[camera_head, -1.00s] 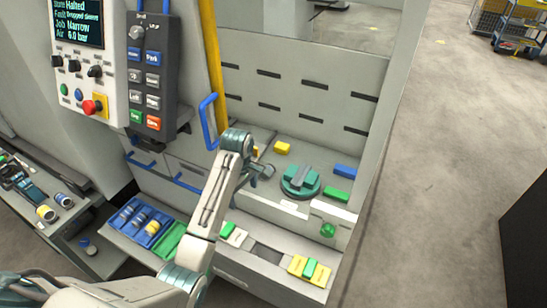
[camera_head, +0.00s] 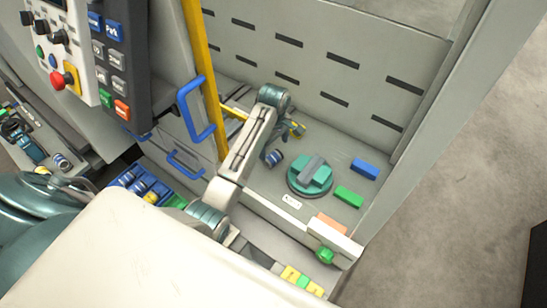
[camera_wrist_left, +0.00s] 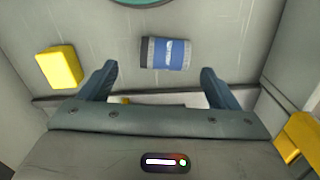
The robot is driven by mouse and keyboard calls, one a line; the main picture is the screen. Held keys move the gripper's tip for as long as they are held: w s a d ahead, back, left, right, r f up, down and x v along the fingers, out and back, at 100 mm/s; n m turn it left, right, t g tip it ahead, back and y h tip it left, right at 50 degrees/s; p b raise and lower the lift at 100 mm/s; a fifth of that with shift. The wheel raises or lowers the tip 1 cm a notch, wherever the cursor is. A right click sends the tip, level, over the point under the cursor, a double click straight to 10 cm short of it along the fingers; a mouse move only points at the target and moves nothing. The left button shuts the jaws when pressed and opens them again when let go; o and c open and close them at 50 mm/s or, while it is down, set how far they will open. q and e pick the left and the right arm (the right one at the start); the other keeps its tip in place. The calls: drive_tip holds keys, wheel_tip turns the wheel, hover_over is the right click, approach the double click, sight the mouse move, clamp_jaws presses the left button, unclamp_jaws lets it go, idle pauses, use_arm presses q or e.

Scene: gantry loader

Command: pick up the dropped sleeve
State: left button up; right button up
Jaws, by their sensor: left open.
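The dropped sleeve (camera_head: 273,158), a short blue cylinder with dark grey ends, lies on its side on the grey floor of the machine bay. In the left wrist view the sleeve (camera_wrist_left: 167,53) lies just beyond the fingertips, between their lines and apart from both. My left gripper (camera_head: 280,137) reaches down into the bay beside it. In the left wrist view its two dark fingers (camera_wrist_left: 160,76) are apart with nothing between them. In the head view the gripper is partly hidden by its own wrist. My right gripper is not seen.
A teal round chuck (camera_head: 310,176) stands right of the sleeve. Yellow (camera_wrist_left: 59,68), blue (camera_head: 364,169) and green (camera_head: 348,197) blocks lie around. A yellow post (camera_head: 204,80) and blue handle (camera_head: 195,108) stand left of my arm. The slotted back wall (camera_head: 310,60) closes the bay.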

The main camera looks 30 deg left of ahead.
sight(273, 155)
use_arm(q)
drive_tip(key=shift+f, duration=0.25)
drive_tip(key=f+p, duration=0.2)
drive_tip(key=f, duration=0.2)
drive_tip(key=shift+s+f+p, duration=0.1)
drive_tip(key=shift+s+p, duration=0.2)
drive_tip(key=shift+p, duration=0.1)
drive_tip(key=shift+f, duration=0.6)
drive_tip(key=c, duration=1)
drive_tip(key=shift+r, duration=0.1)
drive_tip(key=shift+c, duration=1.1)
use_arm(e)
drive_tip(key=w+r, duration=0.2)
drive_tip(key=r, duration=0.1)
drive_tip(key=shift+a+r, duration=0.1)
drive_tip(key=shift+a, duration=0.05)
